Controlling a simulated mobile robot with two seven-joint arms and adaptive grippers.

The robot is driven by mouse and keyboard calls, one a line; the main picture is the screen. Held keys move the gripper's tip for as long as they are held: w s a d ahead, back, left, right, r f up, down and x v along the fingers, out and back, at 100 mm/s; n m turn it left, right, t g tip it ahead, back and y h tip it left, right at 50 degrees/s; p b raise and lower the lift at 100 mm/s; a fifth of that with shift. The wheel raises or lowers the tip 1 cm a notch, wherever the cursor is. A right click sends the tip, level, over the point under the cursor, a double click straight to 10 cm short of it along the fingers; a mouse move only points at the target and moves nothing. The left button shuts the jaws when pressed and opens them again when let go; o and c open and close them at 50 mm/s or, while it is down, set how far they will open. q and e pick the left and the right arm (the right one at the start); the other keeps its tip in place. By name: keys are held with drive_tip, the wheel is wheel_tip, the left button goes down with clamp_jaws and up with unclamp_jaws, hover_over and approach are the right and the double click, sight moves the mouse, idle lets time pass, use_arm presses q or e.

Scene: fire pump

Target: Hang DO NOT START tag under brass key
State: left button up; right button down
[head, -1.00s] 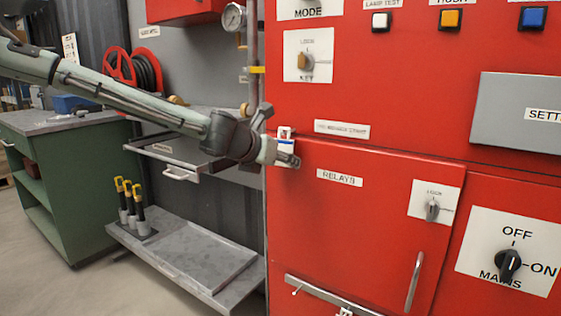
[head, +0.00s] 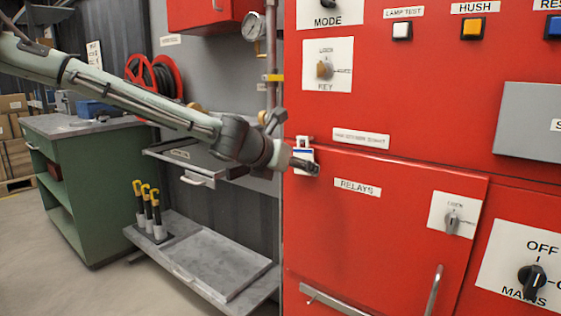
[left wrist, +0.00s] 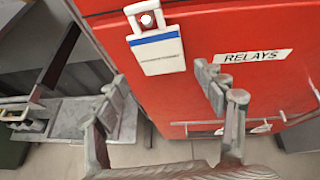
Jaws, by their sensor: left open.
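The brass key (head: 325,68) sits in a white KEY plate on the red cabinet in the head view. A white tag with a blue band (head: 303,153) is at the cabinet's left edge, above the RELAYS door. In the left wrist view the tag (left wrist: 158,55) hangs upright from a white holder; its small print is unreadable. My left gripper (head: 306,166) is at the tag's lower part in the head view. In the left wrist view my left gripper (left wrist: 163,95) is open and empty, with the tag beyond the gap between its fingers. My right gripper is not in view.
The red cabinet (head: 420,100) fills the right side, with a RELAYS door (head: 370,240), knobs and buttons. A grey drawer (head: 195,165) and a low shelf (head: 215,255) with yellow-topped tools stand left of it. A pipe with a gauge (head: 252,27) runs beside the cabinet.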

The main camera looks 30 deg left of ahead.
use_arm(q)
drive_tip(key=v, duration=1)
drive_tip(key=s+a+f+n+g+y, duration=0.1)
drive_tip(key=a+f+n, duration=0.2)
drive_tip(key=f+n, duration=0.5)
drive_tip(key=s+a+f+n+g+p, duration=0.15)
drive_tip(key=f+n, duration=0.35)
drive_tip(key=f, duration=0.7)
drive_tip(key=s+a+f+n+y, duration=0.1)
drive_tip(key=s+a+f+n, duration=0.15)
drive_tip(key=f+n, duration=0.55)
drive_tip(key=s+d+f+n+g, duration=0.2)
drive_tip(key=s+d+f+n, duration=0.2)
drive_tip(key=f, duration=0.5)
drive_tip(key=s+d+f+n+g, duration=0.2)
drive_tip(key=s+d+f+n, duration=0.2)
drive_tip(key=s+f, duration=0.4)
drive_tip(key=s+d+f+n+g, duration=0.3)
drive_tip(key=s+d+f+n, duration=0.2)
drive_tip(key=s+f, duration=0.3)
drive_tip(key=shift+s+d+f+h, duration=0.3)
drive_tip(key=shift+d+f, duration=0.1)
drive_tip(key=shift+f, duration=0.4)
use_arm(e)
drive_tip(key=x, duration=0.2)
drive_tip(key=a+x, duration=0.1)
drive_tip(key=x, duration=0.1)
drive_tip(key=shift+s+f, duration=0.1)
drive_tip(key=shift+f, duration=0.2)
